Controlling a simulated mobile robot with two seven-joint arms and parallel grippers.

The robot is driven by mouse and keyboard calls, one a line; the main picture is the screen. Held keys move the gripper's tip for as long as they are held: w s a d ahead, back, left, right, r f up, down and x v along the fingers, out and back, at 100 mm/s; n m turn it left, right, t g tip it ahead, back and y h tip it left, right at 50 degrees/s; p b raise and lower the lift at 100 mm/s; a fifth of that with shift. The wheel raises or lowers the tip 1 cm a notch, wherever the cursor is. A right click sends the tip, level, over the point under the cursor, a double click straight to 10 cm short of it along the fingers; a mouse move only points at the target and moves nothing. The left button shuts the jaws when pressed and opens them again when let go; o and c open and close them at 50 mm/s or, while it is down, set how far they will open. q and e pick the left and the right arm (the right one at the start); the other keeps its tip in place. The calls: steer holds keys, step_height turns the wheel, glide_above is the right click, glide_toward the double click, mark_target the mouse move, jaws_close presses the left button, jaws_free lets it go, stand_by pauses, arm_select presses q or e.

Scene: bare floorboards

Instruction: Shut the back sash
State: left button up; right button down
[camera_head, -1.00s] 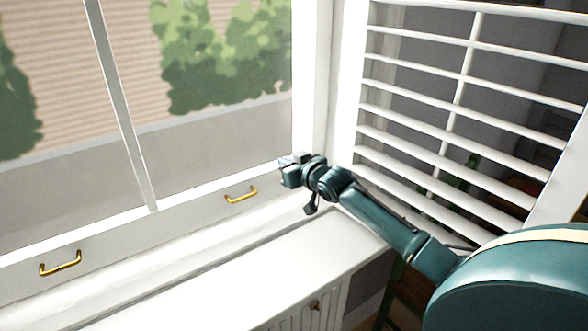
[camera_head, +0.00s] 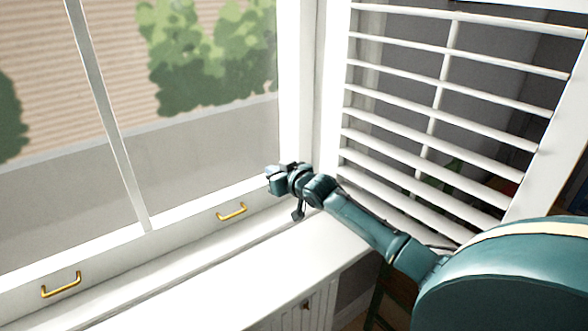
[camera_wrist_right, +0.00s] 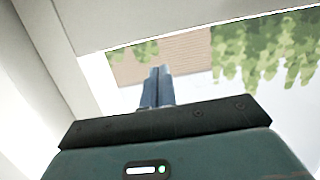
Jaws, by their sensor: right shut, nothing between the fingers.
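The window sash (camera_head: 180,217) has white rails, large glass panes and an upright bar. Its bottom rail carries a left brass handle (camera_head: 61,286) and a right brass handle (camera_head: 232,211). My right gripper (camera_head: 273,180) is by the sash's lower right corner, up and right of the right handle and apart from it. Its fingers are together and empty, as the right wrist view (camera_wrist_right: 158,85) also shows, with a white rail (camera_wrist_right: 170,20) across the top. I cannot tell whether the gripper touches the frame, or how far the sash stands open. My left gripper is out of view.
A white slatted shutter (camera_head: 440,120) stands at the right, close beside my right arm. The sill is clear.

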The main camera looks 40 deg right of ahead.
arm_select(q)
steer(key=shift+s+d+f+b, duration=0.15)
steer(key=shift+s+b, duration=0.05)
steer(key=shift+b, duration=0.75)
arm_select(e)
steer(key=r+v, duration=0.1)
steer(key=v, duration=0.9)
